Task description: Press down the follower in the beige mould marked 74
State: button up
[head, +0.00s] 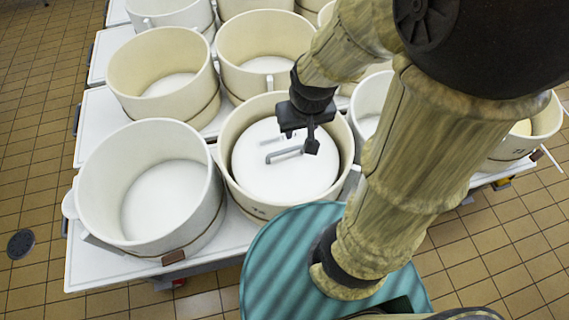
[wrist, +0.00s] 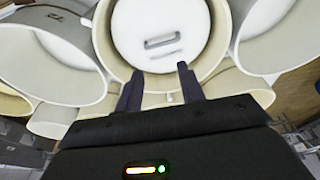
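The beige mould (head: 243,199) stands at the front of the white table, with a dark mark on its front wall too small to read surely. The white follower (head: 260,178), a round disc with a grey bar handle, sits inside it below the rim. The follower also shows in the wrist view (wrist: 185,25), ahead of the fingers. My gripper (head: 311,147) is over the right part of the follower, near the handle's right end. In the wrist view its two fingers (wrist: 159,82) are apart with nothing between them. Whether they touch the follower I cannot tell.
An empty whitish mould (head: 150,240) stands close at the left. Several other beige moulds (head: 165,75) stand behind, and one marked mould (head: 525,140) is at the right. The white table (head: 82,262) is crowded. The tiled floor (head: 35,150) is open at the left.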

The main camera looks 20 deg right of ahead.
jog(key=w+f+n, duration=0.7)
jog(key=n, duration=0.2)
jog(key=n+g+h, duration=0.1)
jog(key=n, duration=0.9)
send_over(285, 150)
jog(key=s+a, duration=0.2)
notch_tip(285, 150, down, 9)
jog(key=shift+s+d+r, duration=0.2)
jog(key=shift+d+r, duration=0.05)
jog(key=shift+d, duration=0.05)
jog(key=f, duration=0.5)
jog(key=w+d+f+p, duration=0.1)
jog(key=f, duration=0.5)
jog(key=w+f+p, duration=0.1)
jog(key=f, duration=0.5)
jog(key=shift+w+d+f, duration=0.1)
jog(key=shift+w+d, duration=0.15)
grip_shut()
